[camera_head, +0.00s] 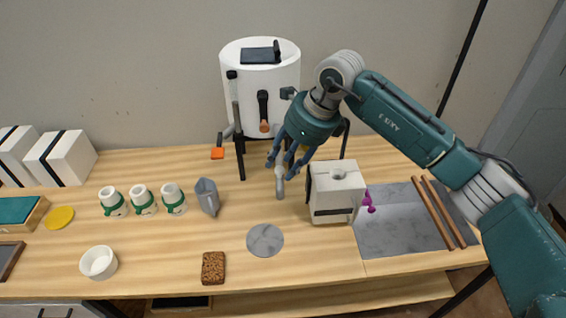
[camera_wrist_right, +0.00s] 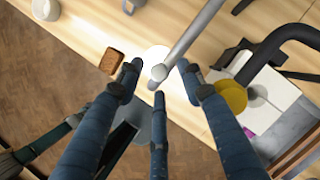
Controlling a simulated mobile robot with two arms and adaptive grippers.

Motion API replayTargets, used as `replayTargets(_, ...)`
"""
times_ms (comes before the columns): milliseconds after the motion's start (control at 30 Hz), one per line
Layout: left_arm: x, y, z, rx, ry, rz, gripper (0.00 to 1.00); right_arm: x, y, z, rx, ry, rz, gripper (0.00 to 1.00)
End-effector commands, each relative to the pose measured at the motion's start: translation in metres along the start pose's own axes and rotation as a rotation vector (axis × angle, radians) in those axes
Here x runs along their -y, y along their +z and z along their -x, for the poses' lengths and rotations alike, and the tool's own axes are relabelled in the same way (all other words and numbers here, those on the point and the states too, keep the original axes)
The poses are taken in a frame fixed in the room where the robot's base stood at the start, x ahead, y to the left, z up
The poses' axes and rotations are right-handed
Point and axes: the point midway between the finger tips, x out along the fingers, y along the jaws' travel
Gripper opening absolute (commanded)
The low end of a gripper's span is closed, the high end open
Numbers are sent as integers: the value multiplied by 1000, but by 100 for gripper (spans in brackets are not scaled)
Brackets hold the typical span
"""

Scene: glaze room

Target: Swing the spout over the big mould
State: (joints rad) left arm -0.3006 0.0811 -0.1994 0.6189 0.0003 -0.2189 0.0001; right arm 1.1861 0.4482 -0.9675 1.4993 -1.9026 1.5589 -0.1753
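The grey spout (camera_head: 280,186) comes out from below the white tank (camera_head: 262,95), with its end left of the big mould and apart from it. The big mould (camera_head: 336,192) is a white block with a dark strap and a hole on top; part of it shows in the right wrist view (camera_wrist_right: 284,88). My right gripper (camera_head: 283,165) is at the spout. In the right wrist view its fingers are spread around the spout's end (camera_wrist_right: 160,72), with gaps at both sides; contact with the third finger is unclear. My left gripper is not identifiable.
Three small white moulds with green bands (camera_head: 143,200) and a grey jug (camera_head: 207,196) stand left. A round grey disc (camera_head: 265,240) and a brown sponge (camera_head: 213,268) lie in front. A grey slab with wooden rods (camera_head: 440,212) lies right of the big mould.

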Motion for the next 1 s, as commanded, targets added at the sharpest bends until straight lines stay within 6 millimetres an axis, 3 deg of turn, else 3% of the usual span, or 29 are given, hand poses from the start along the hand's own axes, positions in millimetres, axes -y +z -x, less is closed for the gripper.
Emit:
replayTargets(300, -1, -1, 0, -1, 1, 0, 40, 2, 1, 68, 4, -6, 0, 38)
replayTargets(500, -1, -1, 0, -1, 1, -1, 40, 2, 1, 99, 4, -5, 0, 38)
replayTargets(900, -1, -1, 0, -1, 1, -1, 40, 1, 1, 110, 3, -3, -1, 38)
replayTargets(933, -1, -1, 0, -1, 1, -1, 40, 1, 1, 110, 3, -3, -1, 36)
replayTargets(1000, -1, -1, -1, -1, 1, -1, 40, -1, 1, 107, 8, 4, -1, 22)
